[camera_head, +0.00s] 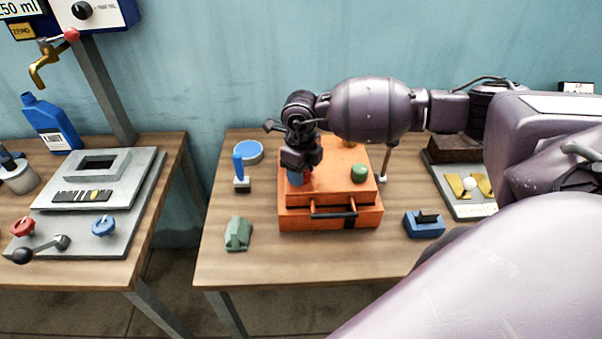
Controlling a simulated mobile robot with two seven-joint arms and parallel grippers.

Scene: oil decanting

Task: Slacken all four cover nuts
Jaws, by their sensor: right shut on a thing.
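The orange box (335,183) stands on the right-hand table, its cover facing up and a dark handle (333,215) on its front. A green nut (359,173) shows at the cover's right front. A brownish knob (348,141), probably another nut, shows at the back right. A blue nut (296,179) sits at the left front, partly covered by my right gripper (298,168). My right gripper points down over it and is shut on it. The cover's back left corner is hidden behind my right gripper and wrist. My left gripper is not in view.
Around the box stand a blue-handled tool (239,170), a blue round dish (248,152), a green block (238,233), a blue block (424,223) and a grey tray (467,208) with yellow pieces. A gap separates the left table (150,215). The front of the right table is clear.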

